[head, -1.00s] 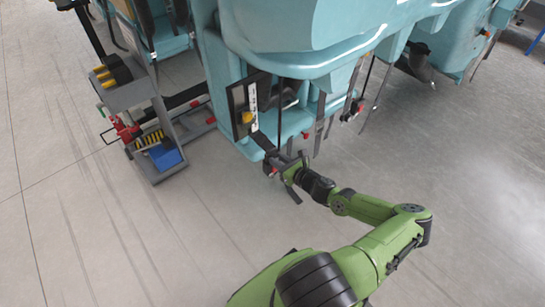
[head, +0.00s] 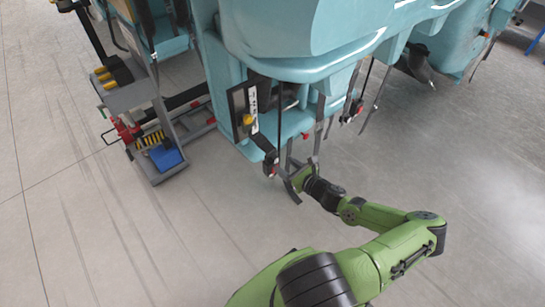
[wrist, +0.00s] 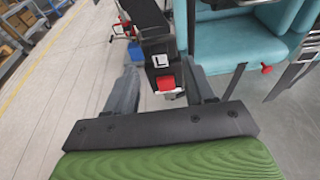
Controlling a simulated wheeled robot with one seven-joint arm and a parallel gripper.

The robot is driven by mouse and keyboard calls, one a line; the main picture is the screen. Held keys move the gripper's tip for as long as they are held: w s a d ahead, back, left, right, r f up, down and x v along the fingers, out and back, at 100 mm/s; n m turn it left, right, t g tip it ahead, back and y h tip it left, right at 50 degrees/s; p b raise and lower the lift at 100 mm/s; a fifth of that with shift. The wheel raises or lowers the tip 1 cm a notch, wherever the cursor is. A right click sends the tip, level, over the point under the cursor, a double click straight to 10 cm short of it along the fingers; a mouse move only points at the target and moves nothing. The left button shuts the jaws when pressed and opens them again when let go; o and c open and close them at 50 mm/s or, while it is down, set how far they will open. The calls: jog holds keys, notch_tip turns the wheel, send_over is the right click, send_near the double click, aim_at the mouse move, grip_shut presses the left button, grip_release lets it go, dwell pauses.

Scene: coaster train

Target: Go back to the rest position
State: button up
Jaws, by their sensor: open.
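My gripper (head: 287,183) is open and empty at the end of my green arm. In the head view it is just in front of the lower edge of a teal coaster seat (head: 238,130). In the wrist view the two grey fingers (wrist: 160,92) stand wide apart. A black buckle with a red button (wrist: 165,82) shows between and beyond them. I cannot tell the exact gap, but no finger is seen closed on it. In the head view, the buckle (head: 269,160) hangs on a black strap at the seat's front.
A grey cart (head: 150,110) with a blue bin (head: 166,157) and yellow-black items stands at the left. More straps (head: 318,125) hang from the seats. The open grey floor (head: 90,240) lies at the front and left. Shelves with boxes (wrist: 22,30) show in the wrist view.

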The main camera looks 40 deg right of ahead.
jog(key=p+v, duration=0.2)
jog(key=v, duration=0.9)
jog(key=shift+s+r, duration=0.15)
jog(key=shift+s, duration=0.15)
jog(key=shift+a, duration=0.15)
